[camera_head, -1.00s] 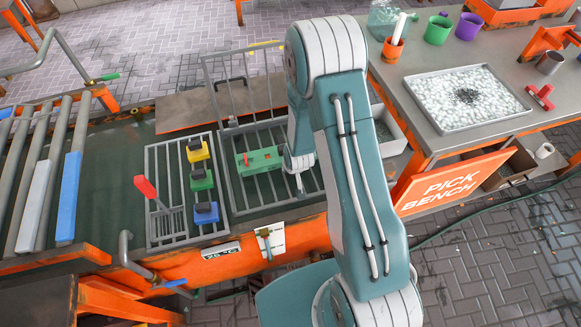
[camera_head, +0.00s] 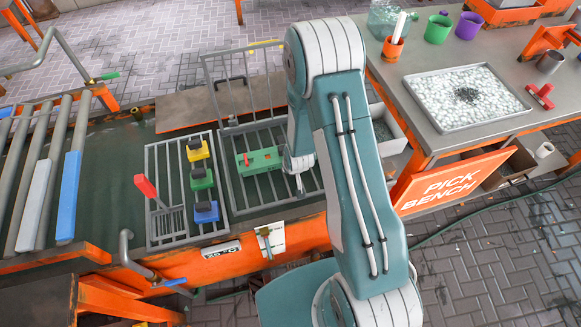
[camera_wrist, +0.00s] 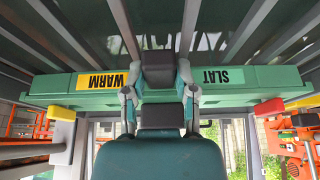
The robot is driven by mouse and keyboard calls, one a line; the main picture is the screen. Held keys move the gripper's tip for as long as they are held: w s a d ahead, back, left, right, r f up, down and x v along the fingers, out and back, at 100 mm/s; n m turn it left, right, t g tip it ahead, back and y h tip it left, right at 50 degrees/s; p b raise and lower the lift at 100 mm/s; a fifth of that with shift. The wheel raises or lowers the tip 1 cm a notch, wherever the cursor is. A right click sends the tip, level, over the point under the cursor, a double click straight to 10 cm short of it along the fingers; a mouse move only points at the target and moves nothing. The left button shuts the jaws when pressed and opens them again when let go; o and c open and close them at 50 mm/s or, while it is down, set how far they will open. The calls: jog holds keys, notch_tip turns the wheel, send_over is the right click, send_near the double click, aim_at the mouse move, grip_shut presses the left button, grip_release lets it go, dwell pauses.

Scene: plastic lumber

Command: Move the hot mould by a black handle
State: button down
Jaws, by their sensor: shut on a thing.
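The mould is a long green bar (camera_head: 262,160) lying across the grey grid inside the right-hand cage; my arm hides its right part in the head view. In the wrist view the green bar (camera_wrist: 60,99) carries a yellow WARM label and a green SLAT label. A black handle (camera_wrist: 158,60) stands at its middle between the labels. My gripper (camera_wrist: 157,82) has its two fingers closed on either side of this black handle. In the head view the fingertips are hidden behind my arm.
Left of the cage, a grey grid holds yellow (camera_head: 198,151), green (camera_head: 202,179) and blue (camera_head: 206,212) blocks with black tops, beside a red-handled tool (camera_head: 146,187). A raised mesh gate (camera_head: 240,85) stands behind the cage. Rollers (camera_head: 40,190) lie far left; the pick bench (camera_head: 430,135) is right.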

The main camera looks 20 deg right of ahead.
jog(key=shift+w, duration=0.1)
jog(key=shift+c, duration=2)
grip_release()
jog(key=shift+o, duration=0.4)
jog(key=shift+f, duration=0.1)
jog(key=shift+o, duration=1.6)
jog(key=shift+r, duration=3.5)
